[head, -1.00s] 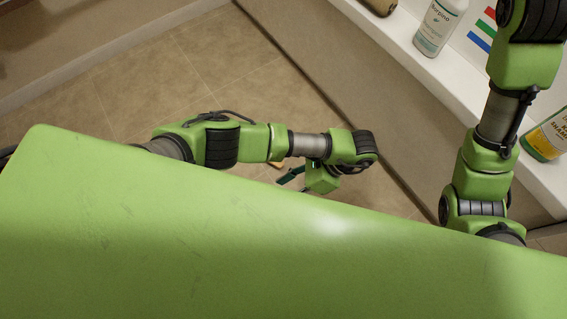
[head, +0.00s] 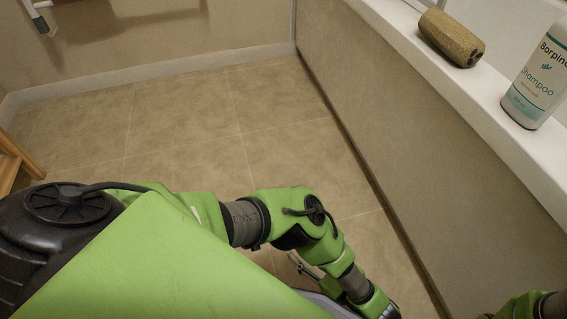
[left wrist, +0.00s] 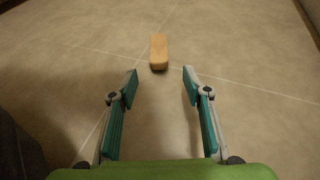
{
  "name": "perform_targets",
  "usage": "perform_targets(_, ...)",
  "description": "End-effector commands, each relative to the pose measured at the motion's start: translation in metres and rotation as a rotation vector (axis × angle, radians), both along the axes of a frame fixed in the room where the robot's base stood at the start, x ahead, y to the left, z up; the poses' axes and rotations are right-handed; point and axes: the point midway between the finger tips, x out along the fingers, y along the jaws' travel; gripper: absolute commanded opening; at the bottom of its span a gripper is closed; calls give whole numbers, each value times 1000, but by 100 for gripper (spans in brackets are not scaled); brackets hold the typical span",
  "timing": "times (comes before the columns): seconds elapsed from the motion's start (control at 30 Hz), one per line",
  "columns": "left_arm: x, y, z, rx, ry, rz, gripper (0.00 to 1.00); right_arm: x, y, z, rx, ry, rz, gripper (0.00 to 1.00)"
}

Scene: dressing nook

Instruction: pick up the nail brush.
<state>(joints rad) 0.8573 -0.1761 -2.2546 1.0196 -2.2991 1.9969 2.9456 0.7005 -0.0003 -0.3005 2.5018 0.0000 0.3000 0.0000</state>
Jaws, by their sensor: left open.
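The nail brush appears to be the small tan wooden block (left wrist: 158,52) lying on the tiled floor in the left wrist view. Its bristles cannot be made out. My left gripper (left wrist: 160,73) is open and empty, its two teal fingers spread. The block lies just beyond the fingertips, roughly centred between them and apart from both. In the head view my left arm reaches down at the bottom middle, and the block is not visible there. My right gripper is out of view; only a bit of my right arm shows at the bottom right.
A white ledge (head: 499,119) runs along the right, bearing a brown cylindrical object (head: 451,38) and a shampoo bottle (head: 538,80). Its beige side panel (head: 400,135) drops to the floor. A wooden piece (head: 12,160) stands at the left edge. The tiled floor (head: 190,120) between is clear.

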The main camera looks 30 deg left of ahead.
Motion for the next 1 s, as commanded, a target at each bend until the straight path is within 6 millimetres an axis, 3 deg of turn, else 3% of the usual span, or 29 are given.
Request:
perform_targets(0.1, 7, 25, -15, 2, 0, 4, 44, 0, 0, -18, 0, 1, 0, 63)
perform_targets(0.3, 16, 52, -25, -1, 1, 4, 44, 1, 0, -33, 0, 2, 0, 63)
perform_targets(0.5, 19, 62, -28, -2, 0, 3, 44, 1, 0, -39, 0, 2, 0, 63)
perform_targets(0.8, 28, 96, -40, 0, 2, 5, 44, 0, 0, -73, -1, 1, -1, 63)
perform_targets(1.0, 31, 107, -41, -3, 1, 3, 44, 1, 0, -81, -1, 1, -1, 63)
